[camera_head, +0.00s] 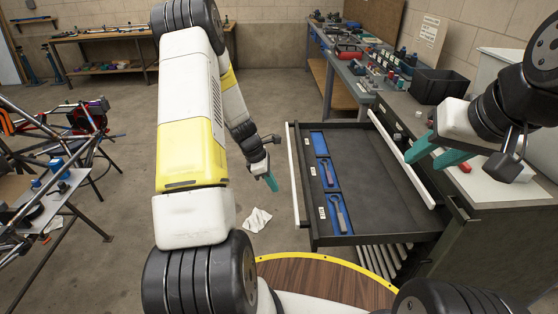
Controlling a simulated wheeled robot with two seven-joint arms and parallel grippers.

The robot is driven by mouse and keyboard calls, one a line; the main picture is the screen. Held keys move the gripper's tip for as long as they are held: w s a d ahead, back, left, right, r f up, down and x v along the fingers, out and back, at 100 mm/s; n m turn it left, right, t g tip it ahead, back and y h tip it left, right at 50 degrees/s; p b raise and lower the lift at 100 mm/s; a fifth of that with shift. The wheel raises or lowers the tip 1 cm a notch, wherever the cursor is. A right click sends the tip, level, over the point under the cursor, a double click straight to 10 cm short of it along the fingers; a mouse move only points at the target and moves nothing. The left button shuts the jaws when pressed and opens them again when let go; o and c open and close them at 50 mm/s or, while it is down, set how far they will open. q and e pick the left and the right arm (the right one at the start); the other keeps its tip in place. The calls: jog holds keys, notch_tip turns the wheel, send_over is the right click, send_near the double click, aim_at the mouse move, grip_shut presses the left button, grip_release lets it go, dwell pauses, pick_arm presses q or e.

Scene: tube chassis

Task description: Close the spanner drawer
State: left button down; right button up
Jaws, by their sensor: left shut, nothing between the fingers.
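The spanner drawer (375,190) stands pulled out from the dark cabinet at the right. Its white front strip (297,180) faces left. Blue trays along its front side hold spanners (340,212); the rest of the drawer floor is bare and dark. My left gripper (271,183) is shut and empty, outside the drawer, a little to the left of the white front strip and apart from it in the picture.
The workbench (345,68) with tools and a black bin (438,86) runs behind the drawer. A tube chassis (50,170) stands at the left. A white cloth (257,220) lies on the floor. Bare floor lies left of the drawer.

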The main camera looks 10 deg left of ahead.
pick_arm(q)
jog(key=shift+w+d+f, duration=0.1)
jog(key=shift+w+d, duration=0.1)
jog(key=shift+d, duration=0.5)
jog(key=shift+w+d+f, duration=0.1)
jog(key=shift+w+d, duration=0.05)
jog(key=shift+d, duration=0.5)
jog(key=shift+w+d+f, duration=0.1)
jog(key=shift+w+d, duration=0.1)
jog(key=shift+d, duration=0.5)
jog(key=shift+d, duration=0.1)
